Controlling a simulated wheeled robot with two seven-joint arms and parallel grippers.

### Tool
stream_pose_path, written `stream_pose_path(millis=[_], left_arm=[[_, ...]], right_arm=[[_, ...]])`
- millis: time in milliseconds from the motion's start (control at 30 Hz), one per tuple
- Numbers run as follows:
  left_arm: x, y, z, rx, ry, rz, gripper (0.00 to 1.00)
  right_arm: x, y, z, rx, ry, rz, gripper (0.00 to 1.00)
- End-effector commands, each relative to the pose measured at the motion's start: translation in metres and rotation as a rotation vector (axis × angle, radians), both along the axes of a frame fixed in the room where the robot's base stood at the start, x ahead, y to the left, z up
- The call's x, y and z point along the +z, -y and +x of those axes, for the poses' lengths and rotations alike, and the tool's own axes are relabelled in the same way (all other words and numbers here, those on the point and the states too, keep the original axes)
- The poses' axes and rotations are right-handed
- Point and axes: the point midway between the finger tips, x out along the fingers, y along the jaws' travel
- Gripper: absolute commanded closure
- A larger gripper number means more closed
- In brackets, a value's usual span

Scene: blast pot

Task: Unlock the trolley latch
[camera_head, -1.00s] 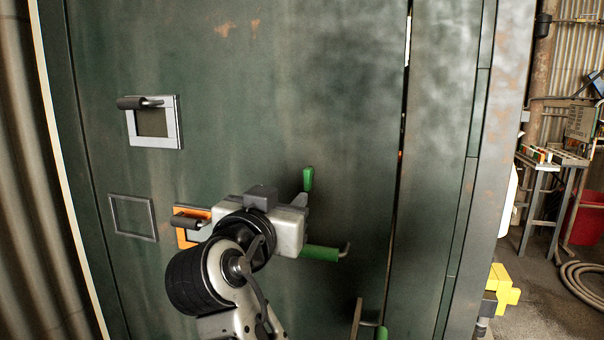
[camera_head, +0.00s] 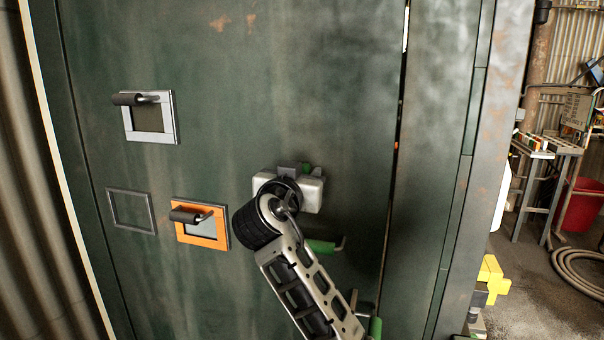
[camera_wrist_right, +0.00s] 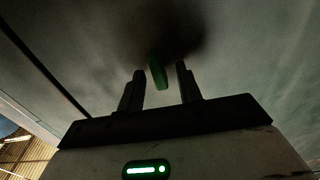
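My right gripper (camera_head: 303,180) is up against the dark green door panel, and its fingers are mostly hidden by its body in the head view. In the right wrist view the two fingers (camera_wrist_right: 160,69) are apart. A green handle (camera_wrist_right: 159,74) shows in the gap between them, with a finger on each side; I cannot tell whether either touches it. In the head view only the top of this green handle (camera_head: 306,168) shows above the gripper. A second green handle (camera_head: 321,246) sticks out below, beside my right arm. My left gripper is out of view.
Lower right is another green grip (camera_head: 375,327). Left on the panel are an orange-framed window (camera_head: 222,234) with a dark handle, a grey-framed window (camera_head: 169,124) and an empty frame (camera_head: 132,211). A yellow part (camera_head: 491,279) and a red bucket (camera_head: 582,204) stand at right.

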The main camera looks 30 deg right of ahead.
Motion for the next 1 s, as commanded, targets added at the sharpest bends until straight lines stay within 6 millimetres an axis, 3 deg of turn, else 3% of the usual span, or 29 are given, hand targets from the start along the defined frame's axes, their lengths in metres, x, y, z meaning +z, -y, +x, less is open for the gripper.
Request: stream_pose_path(millis=[33, 133, 167, 567, 1000], left_arm=[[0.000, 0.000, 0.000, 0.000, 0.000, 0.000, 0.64], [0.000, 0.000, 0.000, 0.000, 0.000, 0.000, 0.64], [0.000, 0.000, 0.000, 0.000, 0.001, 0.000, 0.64], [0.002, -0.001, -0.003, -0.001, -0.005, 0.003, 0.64], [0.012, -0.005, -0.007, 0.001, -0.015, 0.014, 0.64]], right_arm=[[0.000, 0.000, 0.000, 0.000, 0.000, 0.000, 0.68], [0.000, 0.000, 0.000, 0.000, 0.000, 0.000, 0.96], [0.000, 0.000, 0.000, 0.000, 0.000, 0.000, 1.00], [0.000, -0.001, 0.000, 0.000, -0.034, -0.026, 1.00], [0.002, -0.001, 0.000, 0.000, -0.282, -0.235, 1.00]])
